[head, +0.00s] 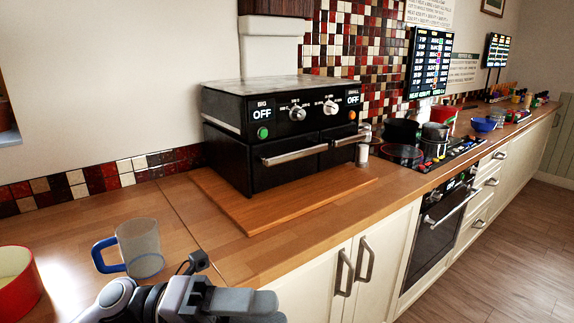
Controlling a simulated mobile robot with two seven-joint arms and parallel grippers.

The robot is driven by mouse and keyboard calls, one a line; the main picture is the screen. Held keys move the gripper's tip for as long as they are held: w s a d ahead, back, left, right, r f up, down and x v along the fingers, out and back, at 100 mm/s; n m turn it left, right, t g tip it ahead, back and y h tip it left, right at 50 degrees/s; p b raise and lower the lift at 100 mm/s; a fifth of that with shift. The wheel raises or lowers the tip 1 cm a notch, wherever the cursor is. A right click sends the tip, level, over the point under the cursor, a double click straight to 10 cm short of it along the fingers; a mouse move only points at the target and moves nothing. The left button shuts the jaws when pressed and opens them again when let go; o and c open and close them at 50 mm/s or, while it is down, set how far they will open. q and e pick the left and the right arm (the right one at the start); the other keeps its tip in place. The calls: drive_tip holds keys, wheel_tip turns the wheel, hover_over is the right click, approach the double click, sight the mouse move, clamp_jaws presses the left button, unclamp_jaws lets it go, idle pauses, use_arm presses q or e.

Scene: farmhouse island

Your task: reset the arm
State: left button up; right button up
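My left gripper (248,304) is at the bottom edge of the head view, over the front edge of the wooden counter (185,235). Its arm comes in from the lower left and the fingers point right. The fingers are seen from the side and partly cut off, so I cannot tell if they are open or shut. No held thing shows. My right gripper is out of view.
A clear mug with blue handle (140,250) stands close behind my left wrist. A red round container (16,283) is at the left edge. A black oven (285,130) sits on a wooden board (235,208). Pots (402,132) stand on the hob beyond.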

use_arm(q)
drive_tip(key=w+a+f+n+t+y, duration=0.4)
drive_tip(key=f+n+t, duration=0.5)
drive_tip(key=n, duration=0.6)
drive_tip(key=w+a+f+n+t+y, duration=0.2)
drive_tip(key=a+f+n+t+y, duration=0.45)
drive_tip(key=n+t, duration=0.65)
drive_tip(key=s+a+f+n+g+y, duration=0.3)
drive_tip(key=s+f, duration=0.4)
drive_tip(key=f, duration=0.3)
drive_tip(key=s+a+f+n+g+y, duration=0.3)
drive_tip(key=s+f+n+g+y, duration=0.1)
drive_tip(key=s+f+n, duration=0.3)
wheel_tip(320, 180, down, 3)
drive_tip(key=shift+a+r+g, duration=0.15)
drive_tip(key=shift+a+g, duration=0.05)
drive_tip(key=shift+g, duration=0.6)
